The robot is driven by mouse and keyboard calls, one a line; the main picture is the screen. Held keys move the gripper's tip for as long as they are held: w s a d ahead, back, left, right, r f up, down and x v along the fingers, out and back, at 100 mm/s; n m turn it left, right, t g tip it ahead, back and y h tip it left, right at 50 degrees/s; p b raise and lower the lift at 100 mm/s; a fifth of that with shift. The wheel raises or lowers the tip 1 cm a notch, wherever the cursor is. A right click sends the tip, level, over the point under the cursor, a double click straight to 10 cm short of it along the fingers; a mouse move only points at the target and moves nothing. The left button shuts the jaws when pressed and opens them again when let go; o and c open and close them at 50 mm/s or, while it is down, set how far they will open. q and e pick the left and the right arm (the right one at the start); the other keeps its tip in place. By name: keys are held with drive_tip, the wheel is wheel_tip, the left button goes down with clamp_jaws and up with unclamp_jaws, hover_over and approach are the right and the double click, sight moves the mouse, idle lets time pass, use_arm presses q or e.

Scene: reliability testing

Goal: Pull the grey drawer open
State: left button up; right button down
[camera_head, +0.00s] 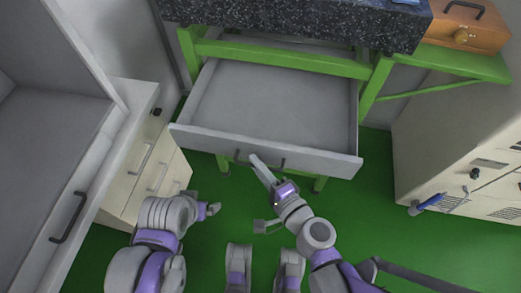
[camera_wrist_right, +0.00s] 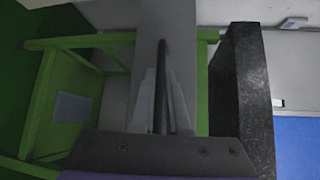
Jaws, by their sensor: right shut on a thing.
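The grey drawer (camera_head: 270,105) stands well out from under the dark speckled worktop in the head view, and its inside looks empty. Its front panel (camera_head: 300,154) carries a dark bar handle, which also shows in the right wrist view (camera_wrist_right: 161,75). My right gripper (camera_head: 254,160) is at the drawer front, shut on the handle; in the wrist view its two fingers (camera_wrist_right: 162,115) lie on either side of the dark bar. My left gripper (camera_head: 212,209) is low at the left, away from the drawer. Whether its fingers are open is too small to tell.
A green frame (camera_head: 290,60) carries the dark worktop (camera_head: 300,15). A wooden box (camera_head: 465,30) sits at the right back. Pale cabinets stand at left (camera_head: 155,165) and right (camera_head: 450,130). Green floor (camera_head: 350,205) is clear in front of the drawer.

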drive_tip(key=shift+s, duration=0.2)
drive_tip(key=c, duration=0.9)
unclamp_jaws()
